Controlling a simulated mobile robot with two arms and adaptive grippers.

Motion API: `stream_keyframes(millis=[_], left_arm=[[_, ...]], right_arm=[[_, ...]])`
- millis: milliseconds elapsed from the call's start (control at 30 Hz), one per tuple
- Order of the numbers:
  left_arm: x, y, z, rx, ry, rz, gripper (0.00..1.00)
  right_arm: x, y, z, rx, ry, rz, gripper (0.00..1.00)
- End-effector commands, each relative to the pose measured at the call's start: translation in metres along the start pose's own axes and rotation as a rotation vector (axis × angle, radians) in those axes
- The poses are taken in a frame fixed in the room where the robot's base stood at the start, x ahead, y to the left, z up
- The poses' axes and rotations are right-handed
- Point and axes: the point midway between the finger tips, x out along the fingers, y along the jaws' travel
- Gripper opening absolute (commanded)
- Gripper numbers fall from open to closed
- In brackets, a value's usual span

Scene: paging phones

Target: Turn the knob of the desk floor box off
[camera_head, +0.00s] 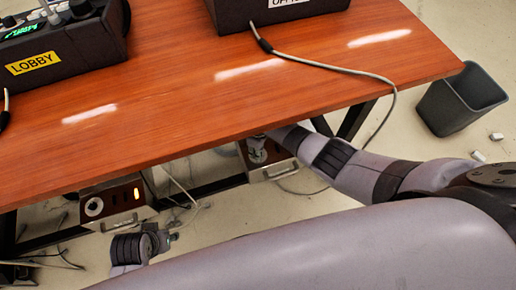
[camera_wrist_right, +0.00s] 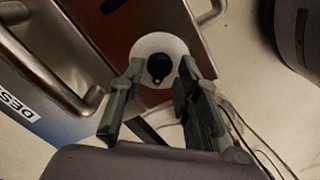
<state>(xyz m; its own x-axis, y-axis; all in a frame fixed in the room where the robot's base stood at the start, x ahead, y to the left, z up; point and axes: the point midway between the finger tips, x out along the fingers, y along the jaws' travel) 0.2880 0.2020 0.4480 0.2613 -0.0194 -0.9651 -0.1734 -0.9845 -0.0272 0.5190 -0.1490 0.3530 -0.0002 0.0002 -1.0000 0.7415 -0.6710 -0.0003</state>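In the right wrist view, a black knob (camera_wrist_right: 159,68) sits on a round white plate (camera_wrist_right: 143,48) on a reddish-brown panel. Beside it is a metal handle and a white label (camera_wrist_right: 18,105) starting "DES", cut off by the frame. My right gripper (camera_wrist_right: 161,72) is open, with one finger on each side of the knob. I cannot tell whether the fingers touch it. In the head view my right arm reaches under the table to a floor box (camera_head: 277,171), and the table edge partly hides the gripper. My left gripper (camera_head: 168,239) is low at the left; its finger opening is unclear.
A second floor box (camera_head: 112,203) with a round white knob plate and a lit orange switch stands under the table's left part. The wooden table (camera_head: 190,95) holds the LOBBY unit (camera_head: 90,45) and another unit (camera_head: 240,12). Cables lie below; a bin (camera_head: 455,105) stands right.

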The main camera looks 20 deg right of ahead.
Motion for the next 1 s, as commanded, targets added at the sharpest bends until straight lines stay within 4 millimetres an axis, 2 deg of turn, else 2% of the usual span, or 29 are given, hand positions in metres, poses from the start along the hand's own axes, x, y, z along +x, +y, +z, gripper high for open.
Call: stream_keyframes(millis=[267, 700, 1000], left_arm=[[0.001, 0.000, 0.001, 0.000, -0.003, -0.001, 0.40], [0.001, 0.000, 0.002, 0.000, -0.004, 0.000, 0.40], [0.001, 0.000, 0.002, 0.000, -0.004, 0.000, 0.40]], right_arm=[[-0.015, 0.001, -0.001, 0.000, 0.003, 0.001, 0.30], [-0.068, 0.000, 0.000, 0.000, 0.001, 0.001, 0.30], [-0.075, 0.000, 0.000, 0.000, -0.001, -0.001, 0.30]])
